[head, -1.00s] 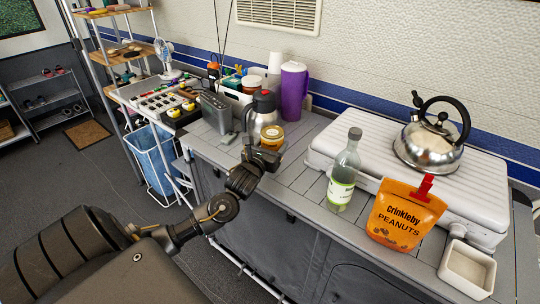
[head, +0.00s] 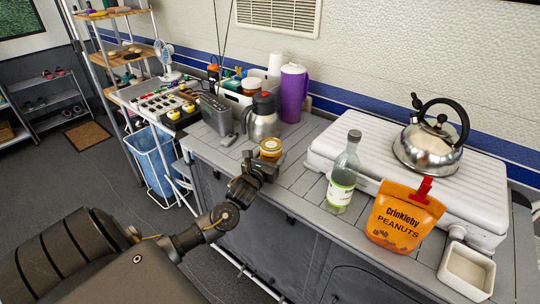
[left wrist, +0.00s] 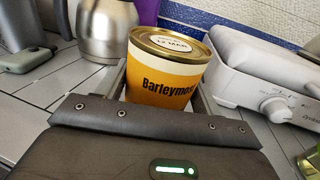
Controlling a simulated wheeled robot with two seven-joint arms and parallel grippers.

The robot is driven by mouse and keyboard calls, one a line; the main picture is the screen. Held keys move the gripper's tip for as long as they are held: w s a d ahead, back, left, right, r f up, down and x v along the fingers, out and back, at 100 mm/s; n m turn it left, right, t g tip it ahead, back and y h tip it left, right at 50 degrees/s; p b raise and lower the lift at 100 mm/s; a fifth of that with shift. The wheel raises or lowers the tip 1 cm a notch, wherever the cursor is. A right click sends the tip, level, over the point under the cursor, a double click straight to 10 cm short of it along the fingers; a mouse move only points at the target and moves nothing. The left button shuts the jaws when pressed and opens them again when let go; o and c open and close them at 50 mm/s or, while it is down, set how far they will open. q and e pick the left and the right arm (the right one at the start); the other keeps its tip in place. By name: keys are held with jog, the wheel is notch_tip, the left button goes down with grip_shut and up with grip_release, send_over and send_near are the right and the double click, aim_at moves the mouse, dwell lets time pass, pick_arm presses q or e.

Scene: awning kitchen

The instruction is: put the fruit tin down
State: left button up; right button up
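The tin (head: 271,149) is orange-yellow with a gold rim and lid. My right gripper is not in view.
A steel flask (head: 262,119) and a purple jug (head: 293,92) stand behind the tin. A grey radio (head: 216,114) is to the left. A bottle (head: 343,174), a peanut pouch (head: 400,217) and a white stove (head: 425,165) are to the right. Bare counter lies between tin and bottle.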

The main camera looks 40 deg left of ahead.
pick_arm(q)
jog(key=o, duration=0.4)
jog(key=shift+s+r, duration=0.1)
jog(key=shift+r, duration=0.05)
jog(key=v, duration=1.2)
jog(key=shift+b, duration=0.3)
